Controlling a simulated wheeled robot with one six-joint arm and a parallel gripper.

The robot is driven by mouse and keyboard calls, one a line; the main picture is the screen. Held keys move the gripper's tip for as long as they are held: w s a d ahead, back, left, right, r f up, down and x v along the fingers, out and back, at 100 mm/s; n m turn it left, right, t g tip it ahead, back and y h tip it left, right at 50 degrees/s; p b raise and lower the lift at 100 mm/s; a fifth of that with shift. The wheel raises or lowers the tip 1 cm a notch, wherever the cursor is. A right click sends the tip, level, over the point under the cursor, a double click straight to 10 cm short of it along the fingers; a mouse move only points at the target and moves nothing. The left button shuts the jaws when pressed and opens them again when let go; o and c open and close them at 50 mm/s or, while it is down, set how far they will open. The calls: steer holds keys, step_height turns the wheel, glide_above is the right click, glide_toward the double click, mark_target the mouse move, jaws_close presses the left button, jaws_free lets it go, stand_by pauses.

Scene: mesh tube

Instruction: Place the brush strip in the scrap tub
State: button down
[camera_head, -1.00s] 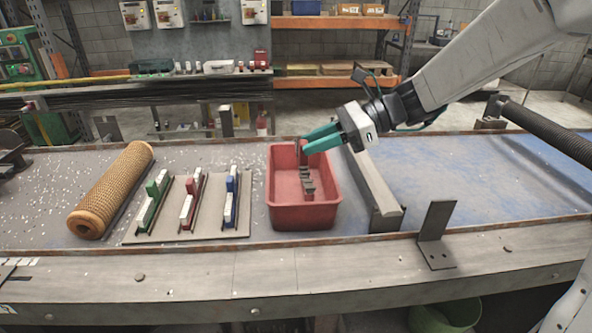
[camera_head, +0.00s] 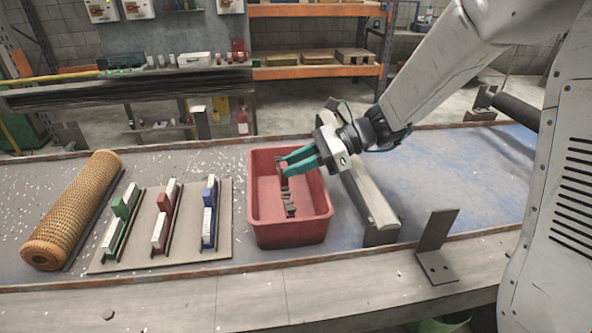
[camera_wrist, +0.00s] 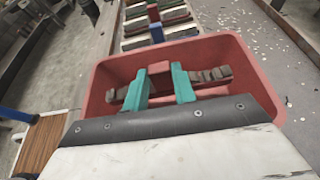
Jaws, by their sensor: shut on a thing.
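The red scrap tub (camera_head: 262,207) stands on the bench near the middle of the head view; its rim also shows in the wrist view (camera_wrist: 98,80). My gripper (camera_head: 283,163) is over the tub, with its teal fingers pointing down into it. The dark grey-brown brush strip (camera_head: 290,205) is within the tub's walls. In the wrist view my gripper (camera_wrist: 159,72) is shut on a reddish part in the strip's middle, and the strip (camera_wrist: 213,75) sticks out on both sides. I cannot tell whether the strip touches the tub floor.
A grey board (camera_head: 188,259) with rows of green, red, blue and white pieces lies left of the tub. A tan mesh tube (camera_head: 75,208) lies farther left. A grey bar (camera_head: 368,205) is close on the tub's right, with an angle bracket (camera_head: 437,245) beyond. The blue bench surface is clear.

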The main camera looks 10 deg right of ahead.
steer(key=shift+f, duration=0.9)
steer(key=shift+f, duration=0.65)
steer(key=c, duration=1.1)
jaws_free()
steer(key=shift+c, duration=0.2)
steer(key=shift+r, duration=0.1)
